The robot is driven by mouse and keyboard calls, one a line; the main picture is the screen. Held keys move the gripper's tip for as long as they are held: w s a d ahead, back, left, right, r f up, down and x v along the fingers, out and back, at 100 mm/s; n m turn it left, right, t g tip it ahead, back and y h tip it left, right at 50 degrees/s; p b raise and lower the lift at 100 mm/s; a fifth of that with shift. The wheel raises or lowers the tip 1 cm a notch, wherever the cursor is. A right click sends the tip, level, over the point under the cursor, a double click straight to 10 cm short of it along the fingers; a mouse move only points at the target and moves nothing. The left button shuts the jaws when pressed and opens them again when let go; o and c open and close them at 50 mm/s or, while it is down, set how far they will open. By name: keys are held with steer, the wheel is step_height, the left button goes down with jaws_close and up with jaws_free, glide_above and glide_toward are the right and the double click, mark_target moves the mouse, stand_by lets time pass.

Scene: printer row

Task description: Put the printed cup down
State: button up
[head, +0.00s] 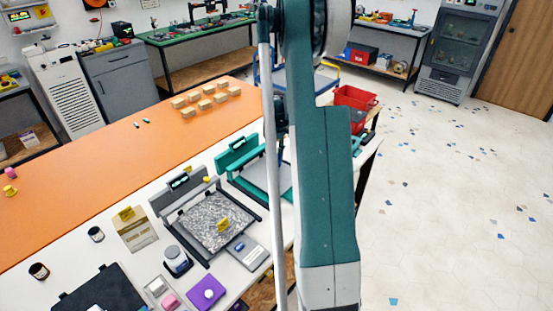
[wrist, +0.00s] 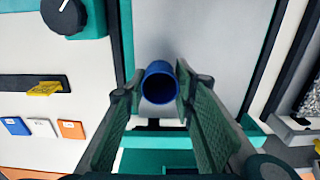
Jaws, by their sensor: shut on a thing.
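The printed cup (wrist: 160,83) is blue and shows in the wrist view with its round dark opening facing the camera. My gripper (wrist: 158,92) is shut on it, one finger on each side. Behind the cup is a smooth grey plate (wrist: 215,45) framed by teal printer parts (wrist: 128,45). I cannot tell whether the cup touches the plate. In the head view, the teal printer (head: 238,152) stands partly behind my arm, with its pale bed (head: 262,177) partly showing. My arm hides the gripper and cup there.
A grey printer (head: 175,192) with a speckled bed (head: 205,228) stands beside the teal one. The orange table part (head: 90,170) has wide free room, with several tan blocks (head: 207,98) at its back. A red bin (head: 352,97) stands beyond my arm.

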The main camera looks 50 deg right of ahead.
steer(key=shift+f, duration=0.1)
steer(key=shift+o, duration=1.3)
steer(key=shift+f, duration=0.1)
steer(key=o, duration=0.5)
steer(key=shift+c, duration=0.2)
steer(key=shift+r, duration=0.2)
step_height(320, 180, up, 12)
steer(key=p, duration=0.1)
